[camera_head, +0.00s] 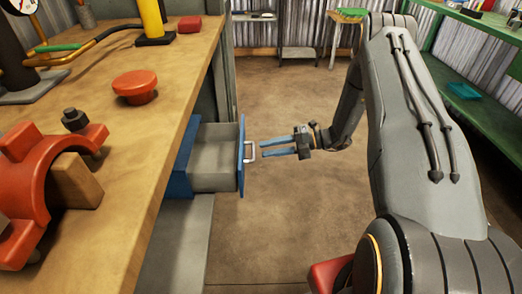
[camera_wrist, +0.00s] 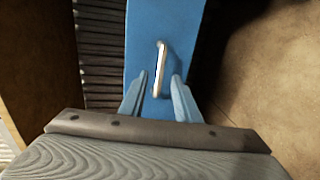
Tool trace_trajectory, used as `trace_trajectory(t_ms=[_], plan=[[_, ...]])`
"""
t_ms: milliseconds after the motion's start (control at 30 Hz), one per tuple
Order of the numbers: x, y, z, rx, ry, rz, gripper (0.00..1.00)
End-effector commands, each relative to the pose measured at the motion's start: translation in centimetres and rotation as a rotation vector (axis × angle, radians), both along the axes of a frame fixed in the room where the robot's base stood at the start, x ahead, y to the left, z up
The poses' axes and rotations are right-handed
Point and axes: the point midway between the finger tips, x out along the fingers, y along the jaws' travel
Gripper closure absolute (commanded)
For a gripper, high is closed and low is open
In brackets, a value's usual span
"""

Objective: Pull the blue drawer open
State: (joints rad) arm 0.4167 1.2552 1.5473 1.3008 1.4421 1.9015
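The blue drawer (camera_head: 241,165) sits under the wooden bench top and stands partly out, with its grey inside showing. Its pale bar handle (camera_head: 250,151) is on the front face, which points right in the head view. My gripper (camera_head: 266,148) is just right of the handle, its blue fingers pointing at it. In the wrist view the drawer front (camera_wrist: 185,35) is ahead and the handle (camera_wrist: 160,68) lies beyond and between the two fingertips (camera_wrist: 158,80). The fingers are apart, with nothing seen between them but the handle area. Whether they touch the handle cannot be told.
The wooden bench (camera_head: 175,75) carries an orange clamp (camera_head: 38,165), a red knob-like part (camera_head: 135,84) and a yellow cylinder (camera_head: 151,18). Open concrete floor (camera_head: 290,220) lies right of the drawer. A green shelf (camera_head: 480,110) stands at the far right.

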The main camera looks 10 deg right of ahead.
Motion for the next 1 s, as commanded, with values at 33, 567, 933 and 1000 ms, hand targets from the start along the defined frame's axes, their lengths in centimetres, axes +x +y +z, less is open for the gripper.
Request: trace_trajectory(t_ms=[33,567,933,1000], plan=[[-0.1,-0.9,0.2,0.0,-0.001,-0.002,0.71],[-0.8,-3.7,0.8,0.0,0.001,0.001,0.71],[-1.0,-2.6,2.1,-0.034,-0.047,0.051,0.71],[-1.5,-1.4,3.5,-0.075,-0.107,0.113,0.71]])
